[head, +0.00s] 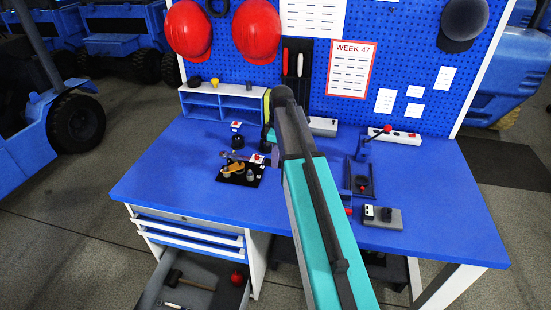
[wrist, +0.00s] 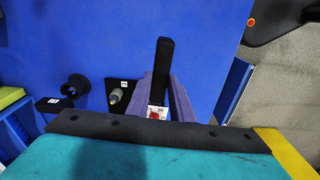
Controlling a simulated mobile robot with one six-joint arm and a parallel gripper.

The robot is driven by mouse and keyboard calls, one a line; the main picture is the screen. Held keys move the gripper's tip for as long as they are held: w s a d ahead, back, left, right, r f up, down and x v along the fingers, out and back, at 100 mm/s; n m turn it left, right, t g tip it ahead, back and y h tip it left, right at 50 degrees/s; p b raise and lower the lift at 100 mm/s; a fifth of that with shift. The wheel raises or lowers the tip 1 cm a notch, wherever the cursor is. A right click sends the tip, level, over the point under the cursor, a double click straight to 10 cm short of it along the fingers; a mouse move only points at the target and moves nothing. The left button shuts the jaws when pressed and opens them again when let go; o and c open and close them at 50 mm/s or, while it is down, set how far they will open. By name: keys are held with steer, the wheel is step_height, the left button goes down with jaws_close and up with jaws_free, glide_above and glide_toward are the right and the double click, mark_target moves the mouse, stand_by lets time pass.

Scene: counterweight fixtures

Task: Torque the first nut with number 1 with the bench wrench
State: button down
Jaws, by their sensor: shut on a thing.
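In the wrist view my gripper (wrist: 161,88) has its two grey-purple fingers closed around a black bar, which looks like the bench wrench (wrist: 164,55). A small white tag with a red mark sits at the bar's near end. Left of the fingers, a silver nut or stud (wrist: 116,96) stands on a black tagged plate. In the head view a black fixture plate (head: 228,178) with a tan part and silver posts lies below and left of my wrist. I cannot read the numbers or tell which nut is number 1. The wrench's working end is not clear.
A black round part (wrist: 75,88) stands left of the stud. A small blue shelf (head: 222,104) stands at the back. An open drawer (head: 192,285) juts out in front.

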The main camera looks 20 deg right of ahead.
steer(key=shift+f+b, duration=0.6)
steer(key=shift+f, duration=1.15)
stand_by(2.3)
steer(key=shift+s, duration=0.1)
stand_by(0.4)
steer(key=s+a+m+p, duration=0.2)
steer(key=s+a+m, duration=0.4)
steer(key=a, duration=0.4)
steer(key=shift+s+a+m, duration=0.15)
steer(key=shift+s+m, duration=0.15)
steer(key=shift+m, duration=0.1)
stand_by(1.0)
steer(key=shift+a, duration=0.1)
stand_by(0.4)
steer(key=shift+s+a+m+p, duration=0.25)
steer(key=shift+a+m, duration=0.2)
steer(key=shift+a, duration=0.25)
steer(key=shift+s+a+m+p, duration=0.1)
steer(key=shift+a+m+p, duration=0.1)
steer(key=shift+a+m, duration=0.4)
